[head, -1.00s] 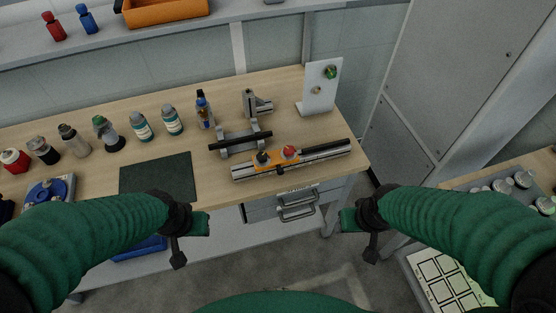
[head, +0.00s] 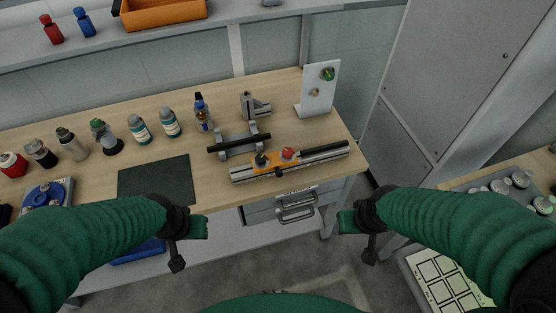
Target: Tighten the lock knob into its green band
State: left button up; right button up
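A gantry rail (head: 322,154) lies along the front right of the wooden bench. It carries an orange carriage (head: 270,163) with a black knob (head: 261,159) and a red knob (head: 288,153) on top. A small dark knob (head: 278,172) shows on the rail's front side. I cannot tell which is the lock knob, and no green band can be made out on the rail. My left gripper (head: 187,243) is in front of the bench, below the dark mat. My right gripper (head: 359,238) is right of the drawers. Both are apart from the rail; their finger openings are unclear.
A grey stand with a black bar (head: 239,144) is behind the rail. A white panel (head: 318,90) with a green knob (head: 328,74) stands at the back right. Several bottles line the bench's left. The dark mat (head: 157,180) is clear.

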aim_at(287, 152)
jog(key=i+l+u, duration=0.1)
jog(key=i+u, duration=0.15)
jog(key=u, duration=0.25)
jog(key=i+l+u, duration=0.15)
jog(key=u, duration=0.3)
jog(key=i+l, duration=0.05)
